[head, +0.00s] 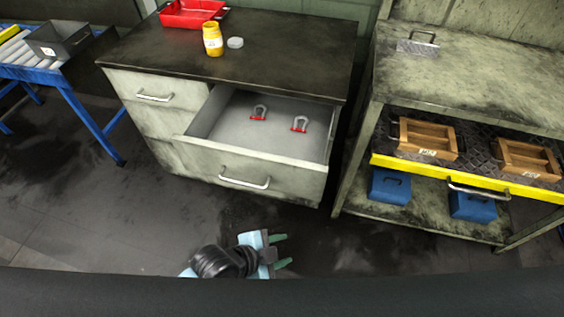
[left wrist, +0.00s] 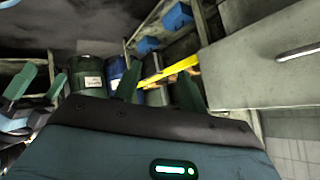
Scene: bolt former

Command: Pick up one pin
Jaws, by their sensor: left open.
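Two U-shaped grey metal pieces with red pins, a left one (head: 259,113) and a right one (head: 299,124), lie apart in the open drawer (head: 225,143) of the grey cabinet. My left gripper (head: 288,249) is open and empty, low in front of the cabinet and well below the drawer in the head view. Its two green fingers also show spread in the left wrist view (left wrist: 160,68), where no pin is seen. My right gripper (left wrist: 38,82) shows at the left of the left wrist view, its fingers apart and nothing seen between them.
The cabinet top (head: 290,50) holds a red tray (head: 192,14), a yellow jar (head: 212,39) and a white lid (head: 235,43). A shelf unit with a yellow edge (head: 465,178) stands right. Floor in front is clear.

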